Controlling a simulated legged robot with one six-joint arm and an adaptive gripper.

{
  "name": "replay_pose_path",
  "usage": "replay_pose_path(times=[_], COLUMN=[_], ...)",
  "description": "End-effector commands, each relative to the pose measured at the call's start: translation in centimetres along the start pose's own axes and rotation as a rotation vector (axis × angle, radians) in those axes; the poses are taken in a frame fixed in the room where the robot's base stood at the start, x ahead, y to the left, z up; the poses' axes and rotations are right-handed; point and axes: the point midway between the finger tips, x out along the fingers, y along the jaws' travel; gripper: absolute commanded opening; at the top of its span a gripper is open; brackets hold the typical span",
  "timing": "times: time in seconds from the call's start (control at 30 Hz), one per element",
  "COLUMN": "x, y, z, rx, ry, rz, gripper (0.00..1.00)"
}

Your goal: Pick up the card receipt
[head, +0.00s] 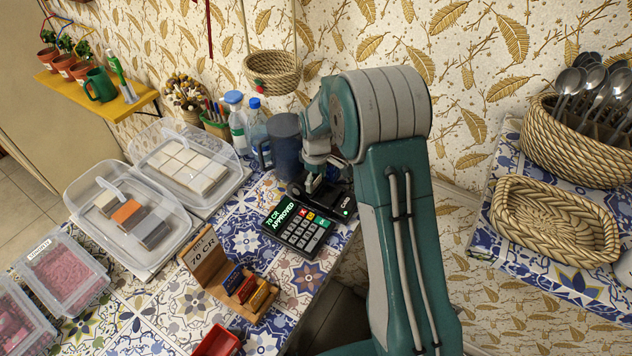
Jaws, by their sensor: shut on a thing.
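The card terminal (299,229) lies on the tiled counter, its screen reading "70 CR APPROVED". Behind it is a black unit (338,201) marked "CARD". My gripper (314,184) points down at this unit, just behind the terminal. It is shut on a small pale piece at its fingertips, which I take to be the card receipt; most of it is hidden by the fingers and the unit. My arm covers the area to the right of the unit.
A wooden card stand (205,262) marked "70 CR" is left of the terminal. A dark blue-grey jug (285,146) stands close behind my gripper. Clear-lidded food boxes (130,215) fill the left. A woven tray (555,222) is on the right-hand table, across a gap.

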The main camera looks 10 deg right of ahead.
Motion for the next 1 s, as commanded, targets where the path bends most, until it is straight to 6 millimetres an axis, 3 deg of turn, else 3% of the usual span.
replay_pose_path(times=[0.17, 0.33, 0.73, 1.0], x=[-0.9, -3.4, -9.5, -11.5], y=[0.0, 0.0, -3.5, -6.8], z=[0.0, -0.1, 4.1, 7.9], rx=[0.000, 0.000, 0.000, 0.000], ry=[0.001, 0.003, 0.002, 0.001], rz=[0.001, 0.003, 0.002, 0.001], gripper=[0.65, 0.65, 0.65, 0.65])
